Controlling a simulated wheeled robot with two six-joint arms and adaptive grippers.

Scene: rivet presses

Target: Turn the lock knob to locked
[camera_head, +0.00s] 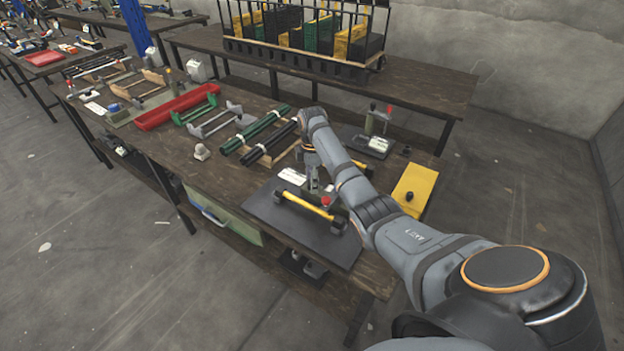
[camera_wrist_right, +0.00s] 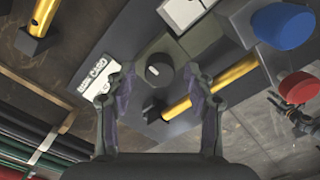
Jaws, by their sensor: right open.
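In the right wrist view the lock knob (camera_wrist_right: 154,73), dark and round with a small white mark on its face, sits on a grey-green block (camera_wrist_right: 192,42). My right gripper (camera_wrist_right: 165,92) is open, its two fingers apart on either side of the knob's line and pointing at the block. I cannot tell whether the fingers touch the knob. In the head view my right gripper (camera_head: 316,187) is over the fixture on a dark plate (camera_head: 290,232) and hides the knob. A white label card (camera_wrist_right: 95,78) lies beside the block. My left gripper is not in view.
A yellow bar (camera_head: 304,205) lies across the plate near a red knob (camera_head: 326,201). A blue knob (camera_wrist_right: 283,25) is close on the right in the wrist view. A yellow panel (camera_head: 416,188) is right of my arm; dark and green tubes (camera_head: 262,128) lie behind.

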